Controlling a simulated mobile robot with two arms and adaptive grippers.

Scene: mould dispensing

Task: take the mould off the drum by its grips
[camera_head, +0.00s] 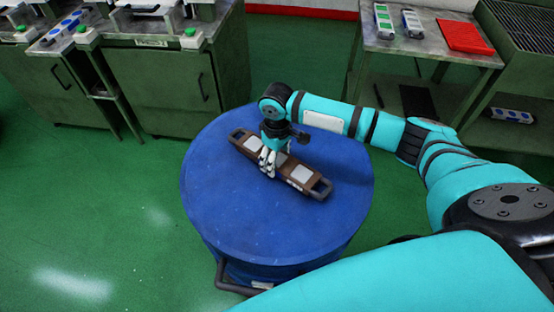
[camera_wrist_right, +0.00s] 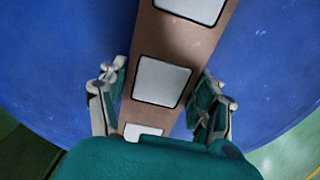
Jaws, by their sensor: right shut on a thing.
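The mould (camera_head: 292,177) is a long brown bar with pale square panels and a loop grip at each end. It lies across the top of the blue drum (camera_head: 225,215), slanting from upper left to lower right. My right gripper (camera_head: 268,163) is over the middle of the bar, between the end grips, and is shut on it. In the right wrist view its fingers (camera_wrist_right: 162,82) are on both sides of the mould (camera_wrist_right: 172,42), above the blue drum top (camera_wrist_right: 60,60). The fingertips partly hide the bar's side. My left gripper is not in view.
Green cabinets (camera_head: 165,80) stand behind at the left. A grated bench (camera_head: 525,30) stands at the far right. The green floor (camera_head: 110,220) left of the drum is clear.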

